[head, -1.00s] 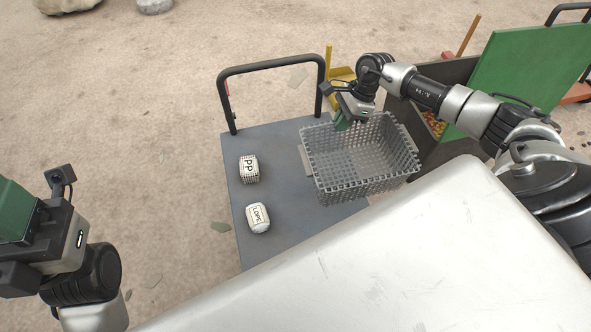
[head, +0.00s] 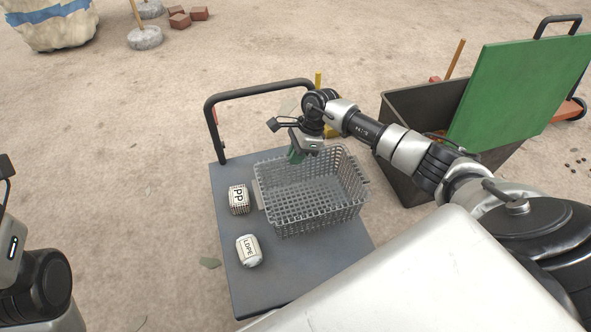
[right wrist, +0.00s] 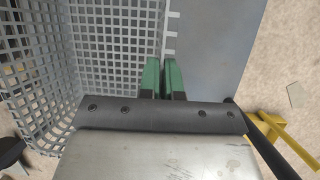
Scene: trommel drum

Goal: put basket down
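The grey mesh basket (head: 305,212) is over the right part of the cart's blue-grey deck (head: 290,283), empty and roughly level. It looks to be at or very close to the deck; I cannot tell if it touches. My right gripper (head: 296,155) is at the basket's far wall. In the right wrist view its green fingers (right wrist: 163,78) are close together on either side of the basket's wall (right wrist: 115,45). Only part of my left arm's wrist shows at the left edge of the head view; its fingers are out of frame.
Two labelled bales, PP (head: 239,199) and LDPE (head: 249,251), lie on the deck left of the basket. The cart's black handle (head: 258,92) rises behind. A dark bin (head: 410,110) with a green panel (head: 520,90) stands right. Bare deck remains at the front.

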